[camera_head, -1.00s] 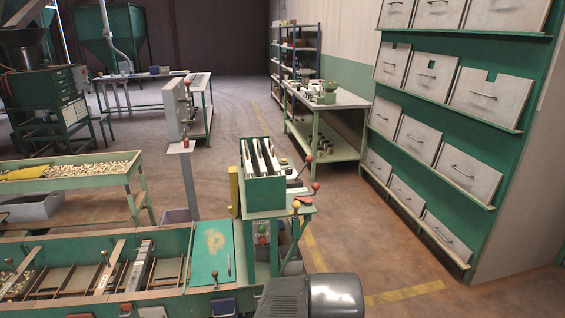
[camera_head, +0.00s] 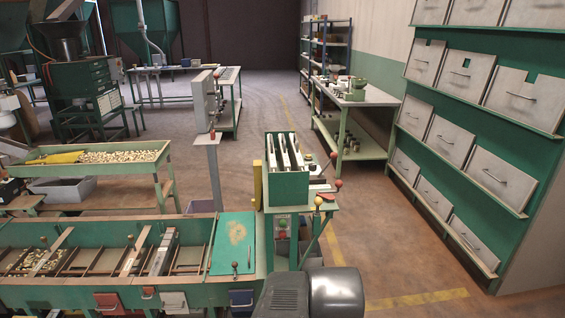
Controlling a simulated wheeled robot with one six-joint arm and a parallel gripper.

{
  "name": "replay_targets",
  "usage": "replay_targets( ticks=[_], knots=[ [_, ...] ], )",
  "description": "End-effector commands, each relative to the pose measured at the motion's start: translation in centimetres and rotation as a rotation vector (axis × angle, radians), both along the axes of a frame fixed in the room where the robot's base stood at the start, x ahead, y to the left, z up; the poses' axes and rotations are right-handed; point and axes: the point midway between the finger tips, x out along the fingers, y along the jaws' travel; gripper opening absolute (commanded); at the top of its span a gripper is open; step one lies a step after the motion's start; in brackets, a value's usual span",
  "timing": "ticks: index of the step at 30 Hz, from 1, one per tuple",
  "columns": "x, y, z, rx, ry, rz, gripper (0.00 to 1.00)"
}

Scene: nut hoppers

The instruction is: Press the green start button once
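A small control box (camera_head: 283,227) sits under the green machine with upright pale plates, at the right end of the long green bench. It carries small round buttons, at least one of them red. A greenish spot shows beside the red one, but it is too small to be sure that it is the green start button. My gripper is not in view. Only a dark, rounded part that seems to be my own arm shows at the bottom middle, in front of the bench end.
The green plate machine (camera_head: 287,186) has levers with red and yellow knobs on its right. The long green bench (camera_head: 120,290) fills the lower left. A grey box (camera_head: 204,103) stands on a post behind. Drawer shelving (camera_head: 470,130) stands right; open floor lies between.

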Motion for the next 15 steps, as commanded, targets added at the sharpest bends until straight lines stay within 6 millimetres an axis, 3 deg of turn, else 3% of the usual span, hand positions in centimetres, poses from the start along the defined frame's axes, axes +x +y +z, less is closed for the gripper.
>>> replay_targets(
  ticks=[1,5,15],
  knots=[
    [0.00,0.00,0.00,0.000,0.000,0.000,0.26],
    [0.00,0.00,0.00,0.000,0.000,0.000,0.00],
    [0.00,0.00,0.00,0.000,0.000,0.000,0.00]
  ],
)
